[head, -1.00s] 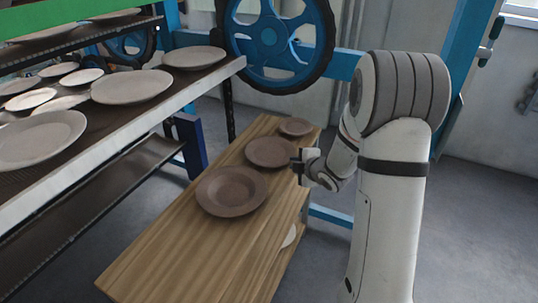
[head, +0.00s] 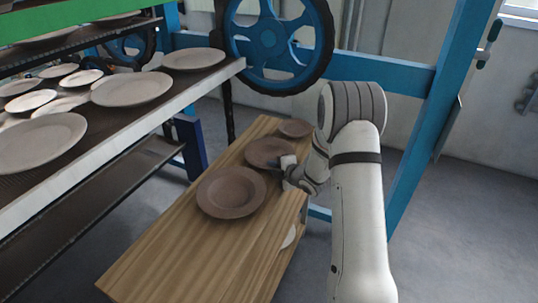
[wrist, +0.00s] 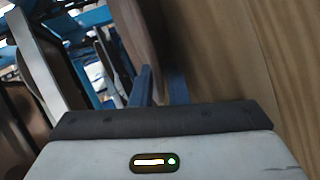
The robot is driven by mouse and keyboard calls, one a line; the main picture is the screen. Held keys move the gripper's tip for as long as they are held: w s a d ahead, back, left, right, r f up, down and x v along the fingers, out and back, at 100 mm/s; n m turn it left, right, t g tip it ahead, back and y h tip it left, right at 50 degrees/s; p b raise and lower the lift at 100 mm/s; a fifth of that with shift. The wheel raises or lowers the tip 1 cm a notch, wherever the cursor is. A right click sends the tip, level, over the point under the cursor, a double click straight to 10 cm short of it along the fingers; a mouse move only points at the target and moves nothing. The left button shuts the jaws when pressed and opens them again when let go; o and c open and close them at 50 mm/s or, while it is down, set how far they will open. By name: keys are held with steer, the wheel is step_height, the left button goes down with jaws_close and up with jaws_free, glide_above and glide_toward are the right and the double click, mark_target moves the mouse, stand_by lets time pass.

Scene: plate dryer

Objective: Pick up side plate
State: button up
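Three brown plates lie in a row on a wooden table: a large one (head: 231,192) in front, a medium one (head: 268,152) in the middle and a small one (head: 295,128) at the back. The frames do not label which is the side plate. My gripper (head: 279,166) is at the near right rim of the medium plate. In the wrist view, my gripper's two blue fingers (wrist: 162,88) stand apart, with a plate's brown rim (wrist: 142,40) at the gap between them. Whether either finger touches the rim is unclear.
The wooden table (head: 185,255) is bare at its front. A rack (head: 150,118) with several pale plates stands at the left, its shelf edge above table height. A blue wheel (head: 278,45) and blue frame stand behind. A pale round object (head: 289,237) shows at the table's right edge.

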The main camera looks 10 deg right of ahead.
steer(key=shift+c, duration=0.5)
jaws_close()
